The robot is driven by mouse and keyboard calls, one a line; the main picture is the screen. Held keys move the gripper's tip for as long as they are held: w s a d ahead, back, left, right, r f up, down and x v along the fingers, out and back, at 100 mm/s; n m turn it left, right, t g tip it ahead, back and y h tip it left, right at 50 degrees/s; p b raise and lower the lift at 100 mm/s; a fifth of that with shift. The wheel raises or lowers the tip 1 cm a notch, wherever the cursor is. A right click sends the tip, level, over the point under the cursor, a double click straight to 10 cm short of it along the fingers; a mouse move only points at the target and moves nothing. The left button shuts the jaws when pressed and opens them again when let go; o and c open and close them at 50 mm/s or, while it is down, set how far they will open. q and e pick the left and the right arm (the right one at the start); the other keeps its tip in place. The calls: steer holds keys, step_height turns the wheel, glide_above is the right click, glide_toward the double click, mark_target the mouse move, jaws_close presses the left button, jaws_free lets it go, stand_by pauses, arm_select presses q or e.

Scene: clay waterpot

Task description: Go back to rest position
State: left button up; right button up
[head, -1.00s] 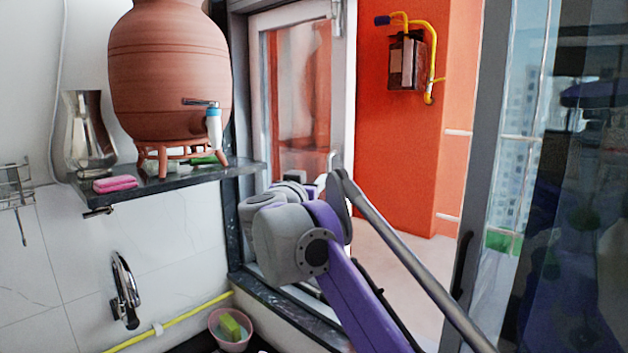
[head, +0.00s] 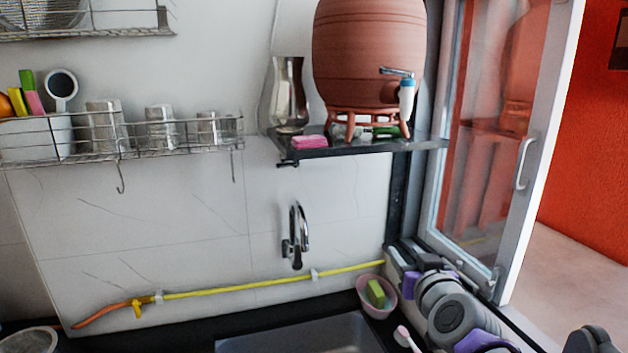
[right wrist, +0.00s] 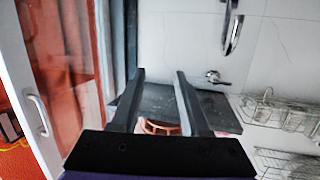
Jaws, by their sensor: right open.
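My right gripper (right wrist: 161,75) is open in the right wrist view, its two dark fingers apart with nothing between them. In the head view my right arm is at the lower right, beside the window frame. The clay waterpot (head: 368,60) stands upright on its clay stand (head: 366,120) on a dark wall shelf (head: 425,145), with its tap (head: 406,90) facing out. In the right wrist view, which is roughly upside down, part of the stand (right wrist: 158,128) shows behind the fingers. My left gripper is not in view.
A window (head: 520,150) with a handle stands open at right, close to my right arm. A metal vase (head: 289,95) and pink sponge (head: 309,142) share the shelf. A wire rack (head: 180,153) holds cups. Below are a faucet (head: 298,235), yellow hose (head: 240,286), pink bowl (head: 376,306) and sink (head: 300,338).

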steer(key=s+f+g, duration=0.5)
steer(key=s+f, duration=0.8)
steer(key=f, duration=0.3)
steer(key=s+f+g, duration=0.5)
steer(key=s+f, duration=0.9)
steer(key=f, duration=0.3)
steer(key=shift+f, duration=0.15)
steer(key=shift+w, duration=0.1)
steer(key=shift+c, duration=0.2)
